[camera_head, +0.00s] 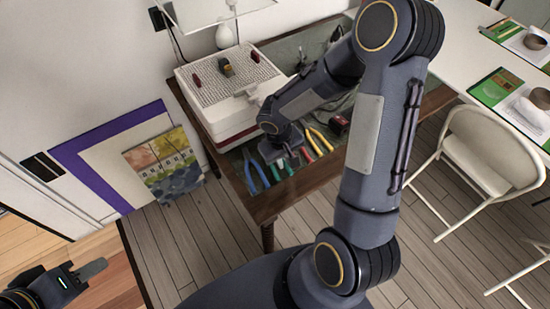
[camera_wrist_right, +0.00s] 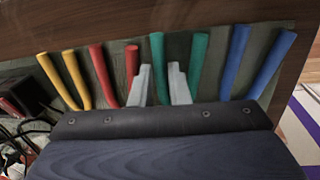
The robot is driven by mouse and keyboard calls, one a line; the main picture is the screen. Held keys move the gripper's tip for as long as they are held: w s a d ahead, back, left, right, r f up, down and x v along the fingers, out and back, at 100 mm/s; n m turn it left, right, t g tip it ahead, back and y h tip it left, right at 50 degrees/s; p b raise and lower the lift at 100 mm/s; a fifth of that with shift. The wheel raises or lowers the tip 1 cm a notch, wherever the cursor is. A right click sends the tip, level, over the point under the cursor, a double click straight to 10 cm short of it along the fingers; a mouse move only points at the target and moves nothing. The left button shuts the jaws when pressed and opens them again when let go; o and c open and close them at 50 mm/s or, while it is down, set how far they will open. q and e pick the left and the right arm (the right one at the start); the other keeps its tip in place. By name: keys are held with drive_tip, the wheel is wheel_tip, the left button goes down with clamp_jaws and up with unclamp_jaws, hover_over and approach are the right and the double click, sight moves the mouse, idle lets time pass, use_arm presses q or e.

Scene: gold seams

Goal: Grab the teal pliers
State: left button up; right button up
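The teal pliers (camera_wrist_right: 198,62) show as two teal handles in the right wrist view, between the red pliers (camera_wrist_right: 103,75) and the blue pliers (camera_wrist_right: 236,62). My right gripper (camera_wrist_right: 161,82) is open, with two pale fingers pointing at the handles. One teal handle lies between the fingers in that view; the other is just right of the right finger. I cannot tell whether they touch. In the head view my right gripper (camera_head: 290,160) is over the row of pliers and hides part of it. My left gripper (camera_head: 92,270) is far off at lower left, its opening unclear.
Yellow pliers (camera_wrist_right: 63,82) lie beyond the red ones. The pliers lie near the wooden table's front edge (camera_head: 300,190). A white box (camera_head: 225,85) with small tools on top stands behind them. A dark red object and black cables (camera_wrist_right: 18,98) are at the wrist view's left.

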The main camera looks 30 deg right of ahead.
clamp_jaws()
drive_tip(key=shift+r, duration=0.2)
